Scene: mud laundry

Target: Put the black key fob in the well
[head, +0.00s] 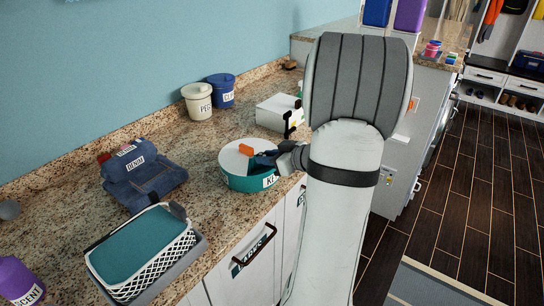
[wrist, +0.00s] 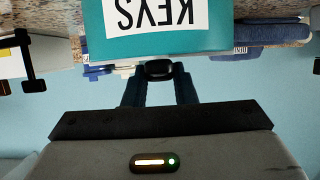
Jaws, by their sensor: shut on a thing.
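A round teal tub (head: 232,182) with a pale top or inside stands on the counter; its white label is partly covered in the head view. In the wrist view the tub (wrist: 115,50) fills the upper middle, upside down, its label reading KEYS. My gripper (head: 264,159) is over the tub's right side in the head view. In the wrist view my gripper (wrist: 158,72) is shut on the small black key fob (wrist: 158,69), held between the fingertips. The fob cannot be made out in the head view. Whether it touches the tub cannot be told.
An orange piece (head: 246,149) shows at the tub's top. A white box (head: 278,113) with a black clamp-like part stands behind. A blue denim holder (head: 143,175), a teal-lined basket (head: 142,250) and two canisters (head: 197,102) stand around. Granite counter (head: 207,207) is bare between them.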

